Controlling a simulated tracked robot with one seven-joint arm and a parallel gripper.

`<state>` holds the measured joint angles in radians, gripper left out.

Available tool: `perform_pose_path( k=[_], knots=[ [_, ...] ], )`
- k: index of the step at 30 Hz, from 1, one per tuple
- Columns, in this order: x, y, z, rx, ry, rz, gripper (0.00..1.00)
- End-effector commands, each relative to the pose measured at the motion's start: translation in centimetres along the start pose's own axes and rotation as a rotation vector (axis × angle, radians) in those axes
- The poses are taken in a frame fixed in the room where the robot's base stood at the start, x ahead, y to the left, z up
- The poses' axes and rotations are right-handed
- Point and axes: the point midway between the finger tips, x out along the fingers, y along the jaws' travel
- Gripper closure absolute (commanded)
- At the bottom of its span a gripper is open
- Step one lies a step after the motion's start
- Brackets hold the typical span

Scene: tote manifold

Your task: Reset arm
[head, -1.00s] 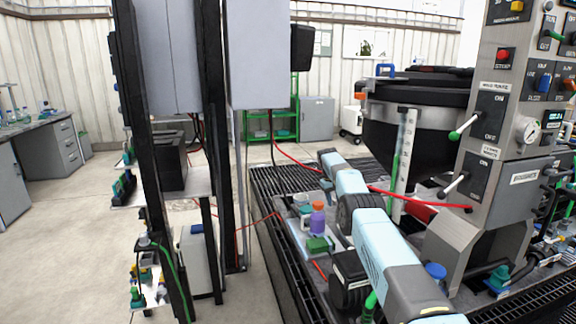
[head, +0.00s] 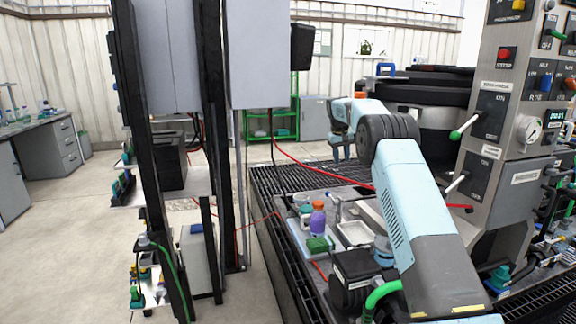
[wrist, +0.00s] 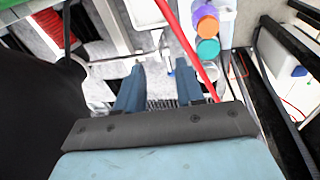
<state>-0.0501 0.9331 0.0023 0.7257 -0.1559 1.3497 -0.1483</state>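My light blue arm now bends up and over in the head view. My gripper (head: 341,147) points down above the grated bench, in front of the dark round vessel (head: 425,92). In the wrist view its two blue fingers (wrist: 159,68) stand apart with nothing between them, so it is open and empty. Below the fingers are a metal fitting and grey surface. The vessel's lower part is partly hidden by my arm in the head view.
A red hose (head: 325,172) runs close to my gripper; it crosses the wrist view too (wrist: 185,45). A purple bottle (head: 317,220), a green block (head: 320,244) and a white tray (head: 355,233) sit on the bench. The control panel (head: 505,110) stands right; a dark post (head: 215,130) stands left.

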Motion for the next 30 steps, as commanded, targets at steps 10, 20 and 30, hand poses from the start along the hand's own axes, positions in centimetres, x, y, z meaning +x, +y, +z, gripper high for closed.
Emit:
perform_pose_path(
  k=[10,20,30],
  knots=[
    [-10.3,0.6,5.7,0.032,0.057,-0.014,0.63],
    [-17.9,0.4,13.2,0.064,0.108,-0.028,0.63],
    [-23.6,-0.6,22.6,0.101,0.161,-0.041,0.63]
  ],
)
